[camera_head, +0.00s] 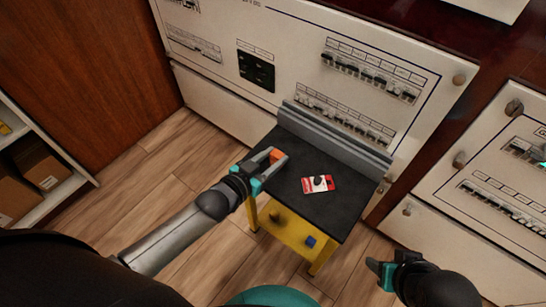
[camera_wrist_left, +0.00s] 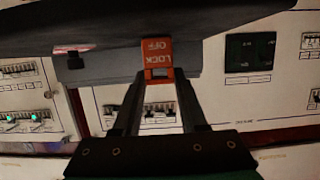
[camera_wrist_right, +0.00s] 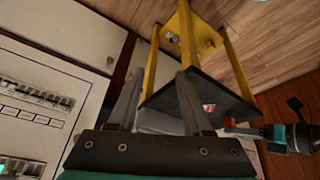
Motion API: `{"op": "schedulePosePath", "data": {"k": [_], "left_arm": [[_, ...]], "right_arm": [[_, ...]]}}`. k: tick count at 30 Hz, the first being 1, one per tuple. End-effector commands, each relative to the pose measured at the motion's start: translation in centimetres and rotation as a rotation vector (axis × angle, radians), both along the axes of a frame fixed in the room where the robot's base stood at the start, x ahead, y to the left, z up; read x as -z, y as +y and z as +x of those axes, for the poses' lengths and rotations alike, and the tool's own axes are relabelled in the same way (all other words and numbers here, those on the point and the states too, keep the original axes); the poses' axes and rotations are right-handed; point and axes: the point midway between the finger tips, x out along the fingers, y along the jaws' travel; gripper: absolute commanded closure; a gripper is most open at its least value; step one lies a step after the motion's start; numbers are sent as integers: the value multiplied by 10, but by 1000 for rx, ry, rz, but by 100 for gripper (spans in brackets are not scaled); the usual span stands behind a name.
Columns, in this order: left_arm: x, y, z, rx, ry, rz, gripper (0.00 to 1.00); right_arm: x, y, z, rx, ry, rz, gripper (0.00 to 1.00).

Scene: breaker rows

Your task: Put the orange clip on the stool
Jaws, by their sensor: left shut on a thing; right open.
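The orange clip (camera_head: 277,155), lettered LOCK OFF, is between the fingertips of my left gripper (camera_head: 270,158), which is shut on it. The clip also shows in the left wrist view (camera_wrist_left: 157,52). It is at the left part of the stool's dark top (camera_head: 290,205); I cannot tell whether it touches the top. The stool has yellow legs and also shows in the right wrist view (camera_wrist_right: 152,65). My right gripper (camera_head: 379,268) is open and empty, right of the stool and apart from it; its spread fingers show in the right wrist view (camera_wrist_right: 158,85).
A red and white card (camera_head: 328,186) with a small black thing on it lies mid-top. A grey raised ledge (camera_head: 335,138) runs along the stool's back. A white breaker panel (camera_head: 300,50) stands behind. A blue item (camera_head: 310,242) is on the lower yellow shelf. Shelving (camera_head: 60,190) stands left.

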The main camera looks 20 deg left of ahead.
Motion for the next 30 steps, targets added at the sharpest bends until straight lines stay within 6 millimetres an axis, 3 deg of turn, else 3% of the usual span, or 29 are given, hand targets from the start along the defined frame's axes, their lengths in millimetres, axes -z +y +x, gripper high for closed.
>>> {"op": "schedulePosePath", "data": {"k": [5, 6, 13, 25, 30], "left_arm": [[3, 0, 0, 0, -1, 0, 100], [3, 0, 0, 0, 0, 0, 55], [3, 0, 0, 0, 0, 0, 29], [-1, 1, -2, 0, 1, 0, 28], [-7, 6, -17, -1, 3, 0, 28]], "right_arm": [[-2, 0, 0, 0, -6, 1, 50], [-5, 0, 1, 0, -10, 2, 50], [-5, 0, 1, 0, -11, 1, 50], [-4, 0, 0, 0, -5, 0, 50], [18, 1, 0, -3, 30, -2, 50]]}}
